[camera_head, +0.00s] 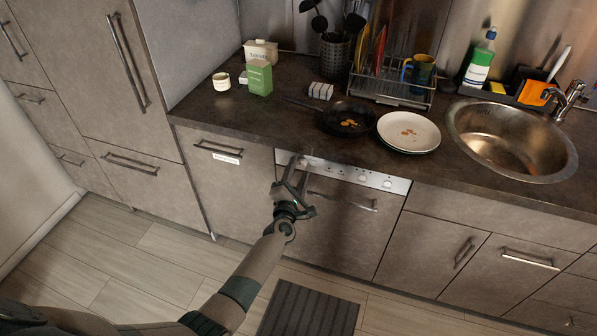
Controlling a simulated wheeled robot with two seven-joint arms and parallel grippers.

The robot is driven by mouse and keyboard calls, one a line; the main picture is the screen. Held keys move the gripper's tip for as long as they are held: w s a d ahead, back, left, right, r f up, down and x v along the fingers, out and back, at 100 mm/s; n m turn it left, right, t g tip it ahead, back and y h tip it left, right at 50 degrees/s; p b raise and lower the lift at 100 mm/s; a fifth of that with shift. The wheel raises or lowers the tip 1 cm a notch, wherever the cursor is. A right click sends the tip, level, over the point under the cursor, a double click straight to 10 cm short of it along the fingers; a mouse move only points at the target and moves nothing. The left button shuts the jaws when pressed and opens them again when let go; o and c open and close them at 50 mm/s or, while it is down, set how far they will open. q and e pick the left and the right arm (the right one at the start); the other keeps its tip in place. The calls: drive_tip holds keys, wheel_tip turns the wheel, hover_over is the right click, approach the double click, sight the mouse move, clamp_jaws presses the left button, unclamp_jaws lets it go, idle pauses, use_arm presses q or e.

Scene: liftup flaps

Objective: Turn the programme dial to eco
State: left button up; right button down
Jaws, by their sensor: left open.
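The dishwasher's pale control panel (338,173) runs under the front edge of the worktop, above the dishwasher door (345,225). Small round controls show on its right part, one of them near the right end (387,184). My left gripper (297,165) is open at the panel's left part, with its fingers pointing up at the panel. A small round shape shows by the fingertips and may be the programme dial; the fingers partly cover it. I cannot tell whether they touch it. Any eco mark is too small to read. My right gripper is not in view.
The door's bar handle (343,202) sticks out just right of my left gripper. A dark striped mat (308,312) lies on the floor.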

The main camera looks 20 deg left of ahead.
use_arm(q)
drive_tip(key=shift+w, duration=0.15)
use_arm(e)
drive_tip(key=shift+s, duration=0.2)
use_arm(q)
drive_tip(key=c, duration=1)
drive_tip(key=shift+c, duration=0.2)
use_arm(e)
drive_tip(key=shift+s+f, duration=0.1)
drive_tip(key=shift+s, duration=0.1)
